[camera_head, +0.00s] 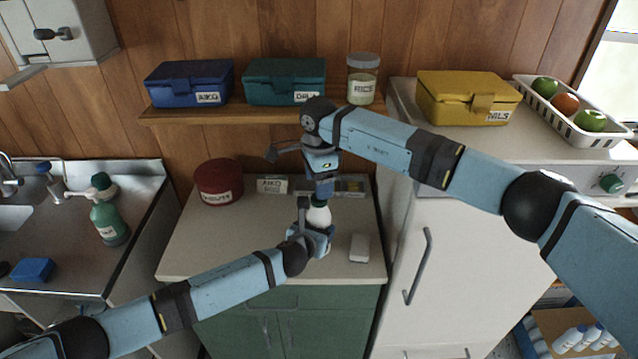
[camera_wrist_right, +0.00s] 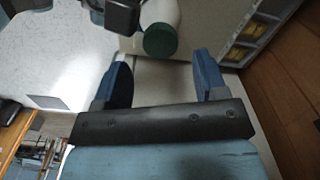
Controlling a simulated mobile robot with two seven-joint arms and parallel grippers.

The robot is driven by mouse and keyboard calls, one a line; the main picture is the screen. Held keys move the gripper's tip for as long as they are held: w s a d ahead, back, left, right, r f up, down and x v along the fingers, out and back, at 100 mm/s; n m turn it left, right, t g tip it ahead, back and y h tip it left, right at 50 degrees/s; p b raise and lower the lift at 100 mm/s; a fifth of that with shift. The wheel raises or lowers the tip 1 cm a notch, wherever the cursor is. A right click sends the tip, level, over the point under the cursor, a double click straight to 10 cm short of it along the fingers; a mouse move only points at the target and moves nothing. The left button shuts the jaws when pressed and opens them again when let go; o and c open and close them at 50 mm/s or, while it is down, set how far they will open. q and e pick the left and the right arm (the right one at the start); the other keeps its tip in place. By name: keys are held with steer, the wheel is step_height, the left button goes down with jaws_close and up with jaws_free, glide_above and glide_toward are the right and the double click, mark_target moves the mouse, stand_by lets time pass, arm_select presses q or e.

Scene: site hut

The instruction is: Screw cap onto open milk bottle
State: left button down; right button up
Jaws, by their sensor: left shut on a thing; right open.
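The white milk bottle (camera_head: 319,216) is upright over the counter in the head view, with the green cap (camera_head: 318,201) at its top. My left gripper (camera_head: 316,228) is shut around the bottle's body from the front left. My right gripper (camera_head: 321,187) is just above the cap, pointing down. In the right wrist view, the green cap (camera_wrist_right: 160,40) sits at the bottle's (camera_wrist_right: 162,12) end, beyond the open, empty fingers of my right gripper (camera_wrist_right: 163,74). I cannot tell how tightly the cap is seated. The bottle's base is partly hidden by my left gripper.
A small white block (camera_head: 360,248) lies on the counter (camera_head: 185,255), right of the bottle. A red tin (camera_head: 219,182) and a divided tray (camera_head: 350,186) stand at the back. A shelf (camera_head: 190,115) with boxes is above; a fridge (camera_head: 460,270) stands right.

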steer(key=shift+c, duration=0.2)
steer(key=shift+r+n, duration=0.8)
steer(key=shift+n, duration=0.3)
steer(key=r+n, duration=0.2)
steer(key=n, duration=0.1)
glide_toward(319, 225)
steer(key=shift+w+f, duration=1.45)
steer(key=shift+w, duration=0.1)
steer(key=c, duration=0.9)
steer(key=shift+m, duration=1.6)
steer(key=shift+c, duration=0.2)
